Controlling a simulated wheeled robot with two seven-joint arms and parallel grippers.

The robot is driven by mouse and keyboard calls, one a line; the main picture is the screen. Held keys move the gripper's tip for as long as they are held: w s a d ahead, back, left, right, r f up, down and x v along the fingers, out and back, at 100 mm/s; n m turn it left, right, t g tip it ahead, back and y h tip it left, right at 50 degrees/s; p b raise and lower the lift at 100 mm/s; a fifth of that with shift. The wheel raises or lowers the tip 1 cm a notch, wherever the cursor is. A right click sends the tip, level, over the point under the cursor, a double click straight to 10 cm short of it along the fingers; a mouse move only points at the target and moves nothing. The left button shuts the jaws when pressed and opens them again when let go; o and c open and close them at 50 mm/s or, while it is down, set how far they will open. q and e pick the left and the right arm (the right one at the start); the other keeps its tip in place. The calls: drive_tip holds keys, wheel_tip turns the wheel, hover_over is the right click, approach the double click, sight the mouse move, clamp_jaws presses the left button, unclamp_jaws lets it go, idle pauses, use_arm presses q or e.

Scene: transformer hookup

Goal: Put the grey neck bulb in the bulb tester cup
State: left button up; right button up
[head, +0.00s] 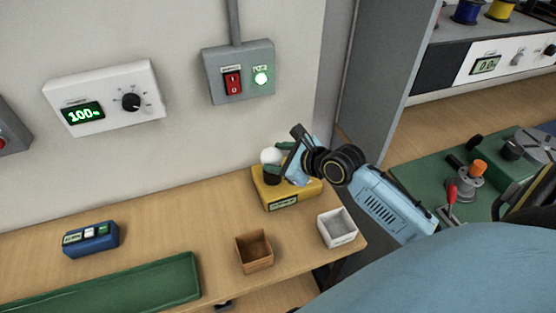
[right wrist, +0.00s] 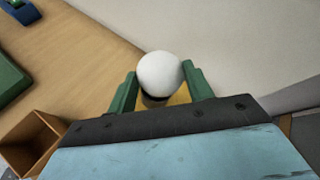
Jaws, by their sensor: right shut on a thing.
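The bulb (head: 270,156) is a white globe over the yellow tester box (head: 284,200) near the back right of the bench. In the right wrist view the bulb (right wrist: 160,71) sits between the green fingers of my right gripper (right wrist: 163,84), which is shut on it. Its neck is mostly hidden; a dark band shows below the globe. My right gripper (head: 279,150) is just above the box. My left gripper is not in view.
An open brown wooden box (head: 254,252) and a white-grey open box (head: 338,228) stand in front of the tester. A blue device (head: 90,240) and a green tray (head: 120,285) lie to the left. A switch box (head: 239,72) is on the wall above.

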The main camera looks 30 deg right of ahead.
drive_tip(key=shift+f, duration=0.15)
drive_tip(key=o, duration=1)
drive_tip(key=shift+f, duration=0.1)
drive_tip(key=p+v, duration=0.2)
drive_tip(key=v, duration=1)
